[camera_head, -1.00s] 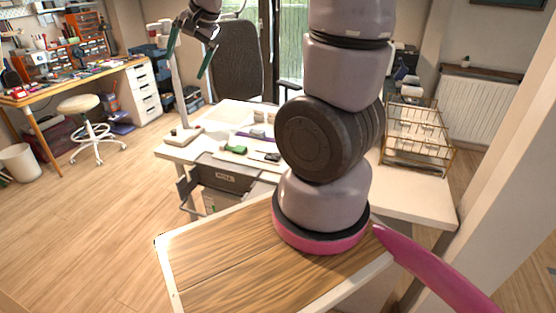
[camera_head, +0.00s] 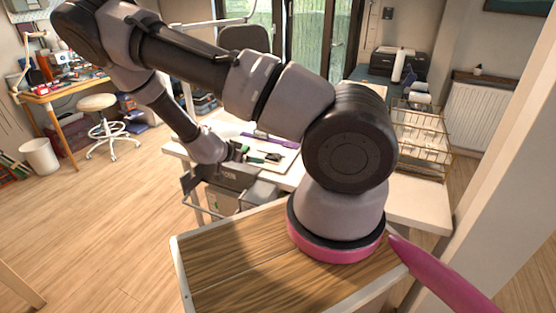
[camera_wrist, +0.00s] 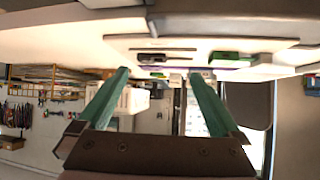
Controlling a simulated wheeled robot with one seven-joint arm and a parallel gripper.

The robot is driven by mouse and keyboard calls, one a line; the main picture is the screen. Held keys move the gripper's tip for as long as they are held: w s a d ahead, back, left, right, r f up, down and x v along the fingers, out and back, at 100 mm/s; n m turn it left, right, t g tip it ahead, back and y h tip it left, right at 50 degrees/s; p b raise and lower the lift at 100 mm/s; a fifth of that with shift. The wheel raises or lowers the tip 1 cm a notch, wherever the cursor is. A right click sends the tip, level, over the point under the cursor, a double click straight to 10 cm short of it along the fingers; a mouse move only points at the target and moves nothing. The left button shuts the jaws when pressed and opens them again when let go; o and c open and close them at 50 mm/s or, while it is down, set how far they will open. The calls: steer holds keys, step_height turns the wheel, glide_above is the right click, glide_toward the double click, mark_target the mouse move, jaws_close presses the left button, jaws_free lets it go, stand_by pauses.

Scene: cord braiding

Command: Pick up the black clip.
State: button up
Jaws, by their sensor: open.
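The black clip (camera_head: 274,157) lies on a pale board on the white table, to the right of my gripper in the head view. In the wrist view, which looks upside down, a small dark shape that seems to be the black clip (camera_wrist: 153,58) shows on the board, beyond the fingertips and between their lines. My gripper (camera_wrist: 159,72) is open, with two teal fingers wide apart and nothing between them. In the head view my gripper (camera_head: 249,155) is low over the near left part of the table, and my arm partly hides it.
A green clip (camera_wrist: 232,58) lies beside the black one on the board. A purple strip (camera_head: 262,139) lies behind. A wire rack (camera_head: 420,140) stands at the right.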

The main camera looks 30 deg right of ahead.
steer(key=shift+s+d+f+h, duration=0.15)
steer(key=shift+s+d+h, duration=0.1)
steer(key=shift+d, duration=0.2)
steer(key=shift+s+d+f+h, duration=0.15)
steer(key=shift+d+h, duration=0.1)
steer(key=shift+d, duration=0.15)
glide_toward(273, 155)
steer(key=shift+w+d+f, duration=0.2)
steer(key=shift+d+f, duration=0.8)
steer(key=shift+f, duration=0.1)
steer(key=shift+w+r+x, duration=0.15)
steer(key=shift+w+x, duration=0.05)
steer(key=shift+x, duration=1.15)
steer(key=shift+w+r+x, duration=0.15)
steer(key=shift+x, duration=1.2)
steer(key=c, duration=1.2)
